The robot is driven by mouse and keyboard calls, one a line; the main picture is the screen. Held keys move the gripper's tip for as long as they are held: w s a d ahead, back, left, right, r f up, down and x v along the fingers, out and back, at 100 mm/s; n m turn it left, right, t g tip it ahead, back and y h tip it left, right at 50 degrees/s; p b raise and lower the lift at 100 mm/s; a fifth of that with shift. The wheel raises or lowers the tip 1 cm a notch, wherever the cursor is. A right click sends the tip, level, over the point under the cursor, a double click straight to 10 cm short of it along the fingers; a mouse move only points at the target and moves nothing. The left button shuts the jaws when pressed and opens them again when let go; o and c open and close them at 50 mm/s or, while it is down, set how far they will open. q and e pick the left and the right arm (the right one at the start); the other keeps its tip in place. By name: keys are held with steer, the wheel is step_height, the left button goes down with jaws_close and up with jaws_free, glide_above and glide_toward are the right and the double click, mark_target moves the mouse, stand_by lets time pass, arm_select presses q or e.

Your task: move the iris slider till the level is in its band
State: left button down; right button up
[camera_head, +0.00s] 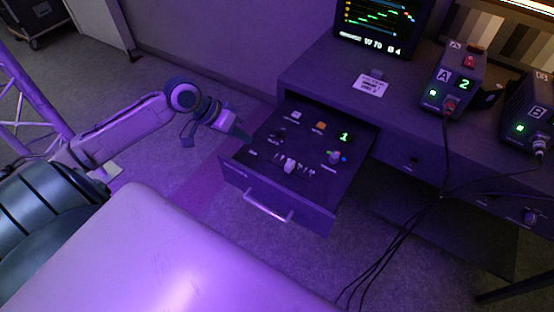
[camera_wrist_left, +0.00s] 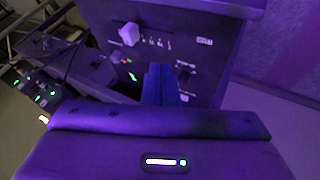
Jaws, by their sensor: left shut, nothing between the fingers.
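The iris slider (camera_head: 289,165) is a pale knob with white marks beside it, on the dark panel in the pulled-out drawer (camera_head: 277,203). A pale knob with marks (camera_wrist_left: 129,34), likely the same slider, shows at the upper left of the left wrist view. My left gripper (camera_head: 243,135) is at the drawer's left edge, up and left of the slider and apart from it. Its dark fingers (camera_wrist_left: 160,84) are shut and empty over the panel. The monitor (camera_head: 380,25) shows green, yellow and red traces; its top is cut off, and I cannot make out a band.
On the panel are an orange button (camera_head: 320,126), a white button (camera_head: 295,115), a green digit 1 (camera_head: 344,137) and a small joystick (camera_head: 335,157). Control boxes A (camera_head: 452,82) and B (camera_head: 530,112) stand on the desk. Black cables (camera_head: 405,232) hang at the drawer's right.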

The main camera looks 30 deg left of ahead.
mark_target(290, 166)
arm_select(q)
steer(key=x, duration=0.9)
steer(key=shift+d, duration=0.1)
steer(key=d, duration=0.2)
steer(key=shift+w+d+f+p, duration=0.1)
steer(key=shift+d+f+p, duration=0.05)
steer(key=shift+d+p, duration=0.2)
steer(key=shift+d, duration=0.7)
arm_select(e)
steer(key=shift+s+d+f, duration=0.1)
steer(key=shift+s+f, duration=0.2)
steer(key=shift+s, duration=0.2)
steer(key=shift+s+f, duration=0.25)
steer(key=shift+s, duration=0.25)
arm_select(q)
steer(key=shift+d+p, duration=0.9)
steer(key=shift+d, duration=0.1)
arm_select(e)
steer(key=shift+s+d+f, duration=0.1)
steer(key=shift+s+f, duration=0.2)
steer(key=shift+s, duration=0.45)
steer(key=shift+s+f, duration=0.25)
steer(key=shift+s, duration=0.55)
steer(key=shift+s+d+f, duration=0.1)
steer(key=shift+s+f, duration=0.2)
steer(key=shift+s, duration=0.45)
arm_select(q)
steer(key=shift+a, duration=0.1)
arm_select(e)
steer(key=shift+s+a, duration=0.1)
